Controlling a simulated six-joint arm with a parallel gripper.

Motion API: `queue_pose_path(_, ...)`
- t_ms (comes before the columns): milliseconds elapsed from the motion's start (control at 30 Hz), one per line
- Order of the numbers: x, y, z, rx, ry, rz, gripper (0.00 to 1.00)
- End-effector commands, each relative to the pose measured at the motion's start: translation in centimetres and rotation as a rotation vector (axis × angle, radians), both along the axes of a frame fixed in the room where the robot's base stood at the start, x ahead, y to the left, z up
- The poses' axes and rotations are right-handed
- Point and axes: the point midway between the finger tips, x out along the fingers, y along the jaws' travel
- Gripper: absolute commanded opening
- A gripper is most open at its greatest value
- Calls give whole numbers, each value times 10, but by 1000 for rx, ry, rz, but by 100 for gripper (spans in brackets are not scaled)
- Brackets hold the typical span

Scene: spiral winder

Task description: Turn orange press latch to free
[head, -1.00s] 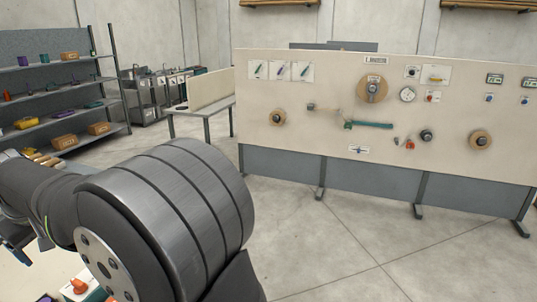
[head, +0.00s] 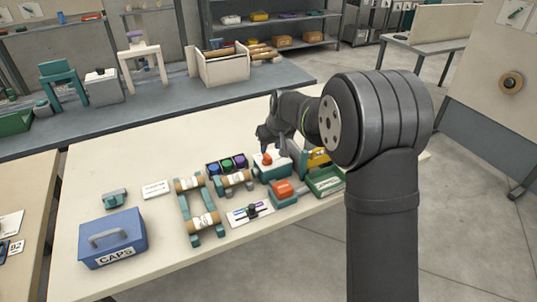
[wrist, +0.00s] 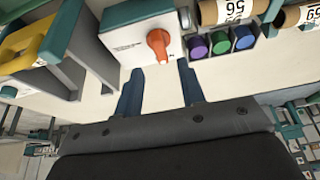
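The orange latch (head: 267,158) is a small knob on a white box with a teal base (head: 272,172), on the table to the right of middle. In the wrist view the orange latch (wrist: 158,45) is a pointed handle on the white face of the box. My gripper (head: 266,140) is above this box in the head view. In the wrist view my gripper (wrist: 161,78) has two blue fingers spread apart with nothing between them. The latch lies just beyond the fingertips, apart from them.
Purple, blue and green caps (head: 227,164) sit in a dark holder to the left of the box. Beside them are cardboard rolls (head: 203,221) on teal stands. A larger orange block (head: 283,188) and a green tray (head: 327,181) are close. A blue CAPS box (head: 112,238) stands front left.

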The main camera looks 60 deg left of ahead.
Motion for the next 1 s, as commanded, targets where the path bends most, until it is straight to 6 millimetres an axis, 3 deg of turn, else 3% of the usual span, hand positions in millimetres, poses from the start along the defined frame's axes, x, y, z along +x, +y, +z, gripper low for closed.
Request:
queue_pose_path(100, 0, 9, -24, -3, 1, 0, 36)
queue_pose_path(300, 0, 19, -47, -1, 0, 1, 36)
queue_pose_path(733, 0, 23, -55, 1, 0, 1, 36)
queue_pose_path(933, 0, 23, -55, 0, 0, 1, 0)
queue_pose_path(1000, 0, 23, -55, 0, 0, 1, 0)
